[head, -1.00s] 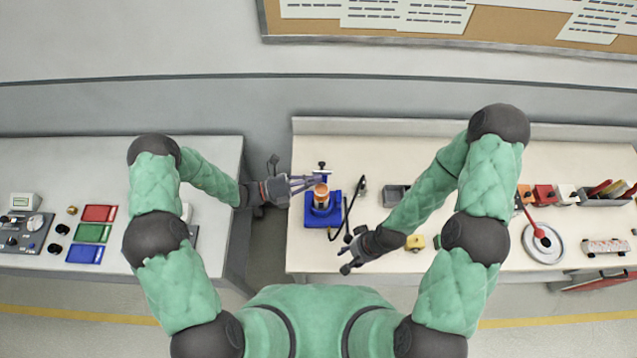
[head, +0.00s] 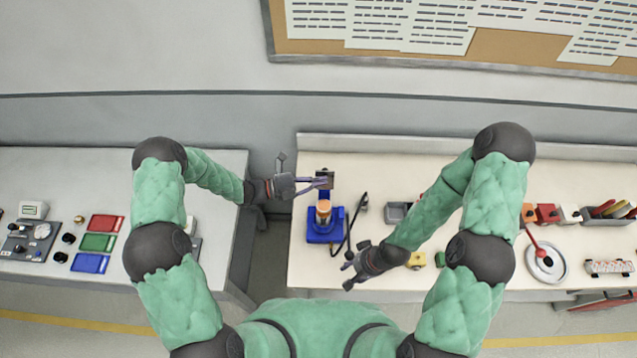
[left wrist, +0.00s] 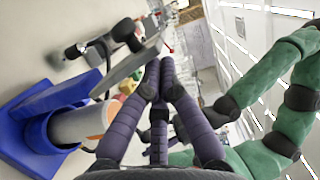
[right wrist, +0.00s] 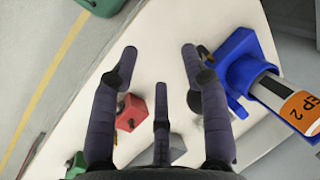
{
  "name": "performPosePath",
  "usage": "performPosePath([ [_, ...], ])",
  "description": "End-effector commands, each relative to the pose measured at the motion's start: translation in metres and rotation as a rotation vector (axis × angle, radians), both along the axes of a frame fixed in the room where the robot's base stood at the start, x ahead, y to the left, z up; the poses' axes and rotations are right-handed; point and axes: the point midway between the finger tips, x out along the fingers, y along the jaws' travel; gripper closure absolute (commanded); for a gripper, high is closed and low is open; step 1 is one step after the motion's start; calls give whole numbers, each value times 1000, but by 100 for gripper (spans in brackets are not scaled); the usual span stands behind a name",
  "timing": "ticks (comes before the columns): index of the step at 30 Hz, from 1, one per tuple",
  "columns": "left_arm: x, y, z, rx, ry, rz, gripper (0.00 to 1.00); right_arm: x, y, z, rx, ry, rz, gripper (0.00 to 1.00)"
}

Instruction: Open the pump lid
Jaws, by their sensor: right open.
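The pump has a blue base (head: 324,230) near the left end of the right bench. An upright white cylinder with an orange band (head: 323,209) stands in it. The lid, a grey plate (head: 326,174), is tilted up behind the cylinder. In the left wrist view the lid (left wrist: 128,70) shows edge-on with dark knobs beside it. My left gripper (head: 322,182) has its fingers drawn together, empty, against or very near the lid; contact is unclear. My right gripper (head: 347,270) is open and empty, in front and right of the pump; the base (right wrist: 245,62) shows at its right.
A dark cable (head: 350,228) runs right of the pump.

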Motion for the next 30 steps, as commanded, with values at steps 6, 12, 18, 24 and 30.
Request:
performPosePath([
  [6, 1, 0, 0, -1, -1, 0, 100, 0, 0, -1, 0, 0, 0, 54],
  [12, 1, 0, 1, -1, -1, 0, 100, 0, 0, -1, 0, 0, 0, 54],
  [18, 1, 1, 0, 0, -2, 1, 100, 0, 0, -1, 0, 0, 0, 54],
  [24, -3, 22, 1, 0, -2, 4, 100, 0, 0, -1, 0, 0, 0, 54],
  [30, -13, 62, 1, 0, -1, 5, 100, 0, 0, -1, 0, 0, 0, 54],
])
